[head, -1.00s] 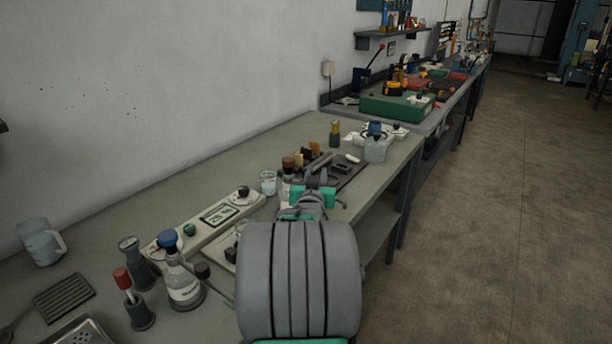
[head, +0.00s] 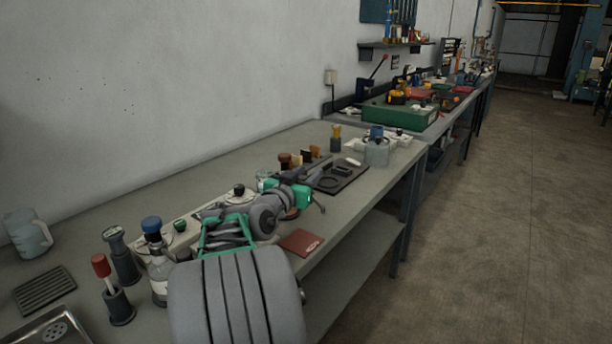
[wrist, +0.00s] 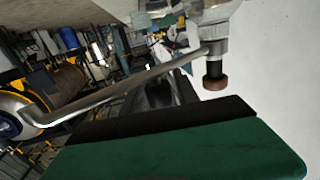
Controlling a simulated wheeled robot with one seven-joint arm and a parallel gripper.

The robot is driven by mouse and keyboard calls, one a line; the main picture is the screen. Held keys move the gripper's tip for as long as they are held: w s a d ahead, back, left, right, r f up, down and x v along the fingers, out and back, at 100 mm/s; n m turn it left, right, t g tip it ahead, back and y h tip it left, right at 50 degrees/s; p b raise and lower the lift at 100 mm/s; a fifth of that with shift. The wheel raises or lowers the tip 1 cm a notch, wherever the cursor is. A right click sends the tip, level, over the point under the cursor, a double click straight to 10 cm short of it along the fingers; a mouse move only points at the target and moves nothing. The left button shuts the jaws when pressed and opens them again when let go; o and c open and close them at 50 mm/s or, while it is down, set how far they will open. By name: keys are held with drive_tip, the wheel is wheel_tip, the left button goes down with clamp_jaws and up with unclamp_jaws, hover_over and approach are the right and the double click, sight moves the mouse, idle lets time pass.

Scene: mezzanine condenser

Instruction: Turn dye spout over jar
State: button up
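My gripper (head: 302,196), with green parts, is low over the middle of the bench in the head view, at the end of my folded grey arm. In the wrist view a broad green and black part of my gripper (wrist: 185,145) fills the bottom. A thin bent metal tube (wrist: 130,85), which looks like the spout, crosses above it to a metal fitting with a brown knob (wrist: 215,82). I cannot tell whether it touches the gripper. A small clear jar (head: 264,180) stands just behind my gripper, partly hidden. The finger gap is not clear.
A blue-topped bottle (head: 158,275), a red-handled tool in a dark holder (head: 119,305) and a clear jug (head: 28,234) stand at the left. A dark tray (head: 345,178) lies beyond my gripper. A reddish mat (head: 301,242) lies near the front edge. Open floor lies right.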

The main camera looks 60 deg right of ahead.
drive_tip(key=shift+o, duration=0.9)
drive_tip(key=s+a+r, duration=0.3)
drive_tip(key=a+r, duration=0.3)
drive_tip(key=s+a+r, duration=0.3)
drive_tip(key=a+r, duration=0.3)
drive_tip(key=r, duration=0.1)
drive_tip(key=shift+s+a, duration=0.2)
drive_tip(key=shift+s, duration=0.15)
drive_tip(key=shift+c, duration=0.4)
